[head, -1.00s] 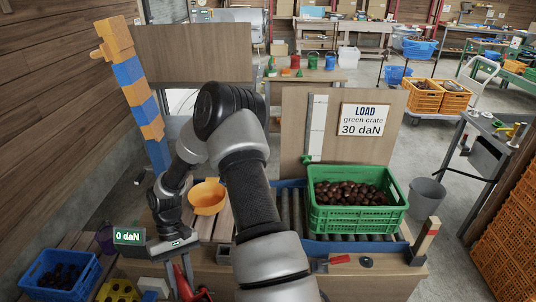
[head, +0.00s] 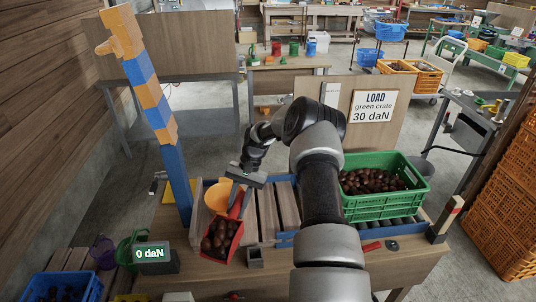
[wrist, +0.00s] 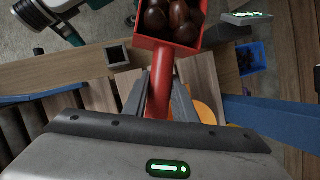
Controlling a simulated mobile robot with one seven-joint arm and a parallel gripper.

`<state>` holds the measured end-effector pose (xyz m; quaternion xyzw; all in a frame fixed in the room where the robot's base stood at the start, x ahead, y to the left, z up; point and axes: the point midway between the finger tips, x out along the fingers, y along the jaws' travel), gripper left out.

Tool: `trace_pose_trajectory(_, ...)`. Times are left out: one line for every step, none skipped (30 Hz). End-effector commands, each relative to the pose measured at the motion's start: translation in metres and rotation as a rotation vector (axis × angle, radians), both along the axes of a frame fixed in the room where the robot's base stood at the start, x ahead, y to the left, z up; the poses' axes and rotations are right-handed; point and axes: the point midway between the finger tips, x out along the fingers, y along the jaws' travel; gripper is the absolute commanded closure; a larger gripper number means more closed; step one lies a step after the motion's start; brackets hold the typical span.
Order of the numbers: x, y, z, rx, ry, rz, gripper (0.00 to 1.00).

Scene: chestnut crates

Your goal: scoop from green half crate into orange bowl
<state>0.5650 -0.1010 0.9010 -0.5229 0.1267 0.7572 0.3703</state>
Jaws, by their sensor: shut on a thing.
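My gripper (head: 240,190) is shut on the handle of a red scoop, seen in the wrist view between the fingers (wrist: 162,98). The red scoop (head: 236,250) holds several brown chestnuts (head: 217,238) and hangs with its pan toward the table's front edge. The orange bowl (head: 214,200) stands just behind and left of the scoop, partly covered by it; its rim also shows beside the fingers in the wrist view (wrist: 206,113). The green half crate (head: 385,213), filled with chestnuts, is on the rollers to the right, apart from the gripper.
A display (head: 152,253) reading 0 daN stands at the front left. A tall blue and orange post (head: 152,95) rises left of the bowl. A load sign (head: 374,113) stands behind the crate. A small grey box (head: 255,257) is right of the scoop.

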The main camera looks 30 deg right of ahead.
Motion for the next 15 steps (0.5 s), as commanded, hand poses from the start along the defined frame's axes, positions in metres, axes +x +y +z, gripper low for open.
trace_pose_trajectory(0.022,-0.022,0.004,-0.004,-0.007,-0.106,1.00)
trace_pose_trajectory(0.033,-0.035,0.007,-0.005,-0.009,-0.172,1.00)
trace_pose_trajectory(0.048,-0.052,0.013,-0.007,-0.011,-0.259,1.00)
trace_pose_trajectory(0.058,-0.065,0.017,-0.011,-0.011,-0.324,1.00)
trace_pose_trajectory(0.068,-0.079,0.022,-0.012,-0.013,-0.388,1.00)
trace_pose_trajectory(0.079,-0.096,0.030,-0.015,-0.014,-0.471,1.00)
trace_pose_trajectory(0.087,-0.108,0.036,-0.016,-0.015,-0.530,1.00)
trace_pose_trajectory(0.094,-0.120,0.043,-0.019,-0.016,-0.584,1.00)
trace_pose_trajectory(0.100,-0.133,0.050,-0.021,-0.015,-0.651,1.00)
trace_pose_trajectory(0.105,-0.143,0.057,-0.024,-0.016,-0.695,1.00)
trace_pose_trajectory(0.108,-0.150,0.062,-0.025,-0.015,-0.734,1.00)
trace_pose_trajectory(0.111,-0.159,0.069,-0.027,-0.014,-0.777,1.00)
trace_pose_trajectory(0.113,-0.164,0.073,-0.029,-0.014,-0.804,1.00)
trace_pose_trajectory(0.114,-0.168,0.076,-0.029,-0.013,-0.826,1.00)
trace_pose_trajectory(0.116,-0.172,0.080,-0.029,-0.013,-0.847,1.00)
